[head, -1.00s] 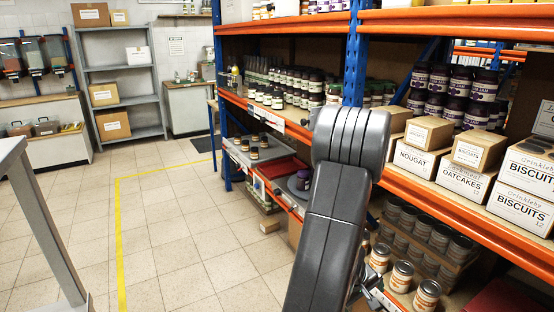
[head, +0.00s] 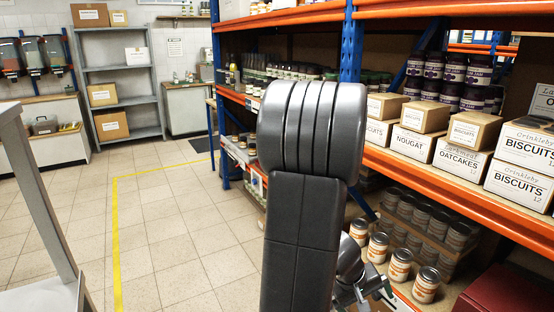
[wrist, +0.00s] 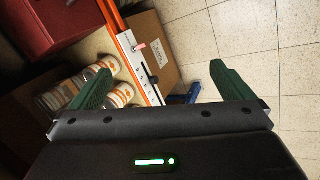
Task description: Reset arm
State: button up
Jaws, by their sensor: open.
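My gripper (wrist: 168,88) is open and empty in the wrist view, its two green fingers spread wide. Beyond it are an orange shelf edge and the tiled floor. In the head view my arm rises in front of the racking and folds back down. Part of my gripper (head: 366,290) shows at the bottom, beside the low shelf with jars. Its fingers are hard to make out there.
Boxes of biscuits (head: 522,185) line the orange shelf (head: 440,178) above. A grey table (head: 40,190) stands at left. The tiled floor (head: 170,245) between is clear.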

jog(key=s+a+f+m+y+b, duration=0.1)
jog(key=s+a+f+y+b, duration=0.1)
jog(key=s+a+f+b, duration=0.2)
jog(key=s+a+f+m+g+y+b, duration=0.1)
jog(key=s+a+f+y+b, duration=0.2)
jog(key=s+a+b, duration=0.3)
jog(key=s+a+f, duration=0.1)
jog(key=s+a, duration=0.4)
jog(key=s, duration=0.2)
jog(key=shift+s+a+f+g+b, duration=0.2)
jog(key=shift+f+g+b, duration=0.1)
jog(key=shift+b, duration=0.1)
jog(key=shift+d, duration=0.1)
